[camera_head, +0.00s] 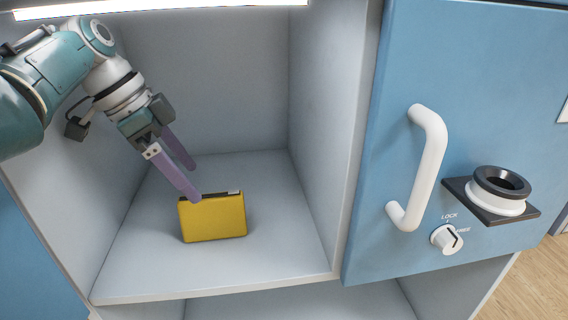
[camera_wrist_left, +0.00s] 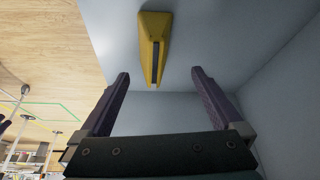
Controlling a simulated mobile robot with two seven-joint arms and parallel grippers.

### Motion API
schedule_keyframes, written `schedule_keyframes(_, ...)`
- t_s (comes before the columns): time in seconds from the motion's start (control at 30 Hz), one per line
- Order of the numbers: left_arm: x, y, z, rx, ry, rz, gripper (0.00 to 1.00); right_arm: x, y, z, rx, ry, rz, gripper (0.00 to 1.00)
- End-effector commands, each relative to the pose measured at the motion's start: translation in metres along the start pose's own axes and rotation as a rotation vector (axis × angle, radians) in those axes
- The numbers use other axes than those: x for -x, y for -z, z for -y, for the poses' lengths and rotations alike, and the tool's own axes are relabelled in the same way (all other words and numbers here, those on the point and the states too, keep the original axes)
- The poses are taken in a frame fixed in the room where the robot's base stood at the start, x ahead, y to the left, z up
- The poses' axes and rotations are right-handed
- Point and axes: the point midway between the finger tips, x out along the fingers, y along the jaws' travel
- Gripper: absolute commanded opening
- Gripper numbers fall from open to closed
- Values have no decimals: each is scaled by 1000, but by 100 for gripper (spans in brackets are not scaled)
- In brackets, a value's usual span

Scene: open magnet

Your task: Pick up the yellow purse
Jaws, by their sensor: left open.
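The yellow purse (camera_head: 212,218) stands upright on the floor of an open grey compartment in the head view. It has a dark top edge with a small light piece at the right. My left gripper (camera_head: 193,184) is open, its two purple fingers pointing down toward the purse's top from the upper left. The nearer finger's tip overlaps the purse's top left corner in the picture; I cannot tell if they touch. In the left wrist view the purse (camera_wrist_left: 154,45) appears beyond and between the open fingers (camera_wrist_left: 160,85), with nothing held. My right gripper is not in view.
The compartment floor (camera_head: 285,250) is clear around the purse, with walls at the left, back and right. A blue door (camera_head: 400,60) with a white handle (camera_head: 431,165), a lock knob (camera_head: 446,238) and a round black-and-white fitting (camera_head: 499,190) is at the right.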

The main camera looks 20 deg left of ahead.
Motion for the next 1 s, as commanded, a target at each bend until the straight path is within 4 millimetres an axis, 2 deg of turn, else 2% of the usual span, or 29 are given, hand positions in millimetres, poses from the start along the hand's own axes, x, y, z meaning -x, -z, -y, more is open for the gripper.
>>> schedule_keyframes(0.2, -37, -1, -1, 0, -4, -2, 100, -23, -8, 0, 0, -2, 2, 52)
schedule_keyframes(0.47, -56, 0, -3, 0, -2, -1, 100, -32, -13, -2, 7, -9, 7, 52)
schedule_keyframes(0.7, -95, 1, -8, 1, -3, -1, 100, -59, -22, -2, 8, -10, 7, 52)
schedule_keyframes(1.0, -97, 3, -8, 1, 0, 1, 100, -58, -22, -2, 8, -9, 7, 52)
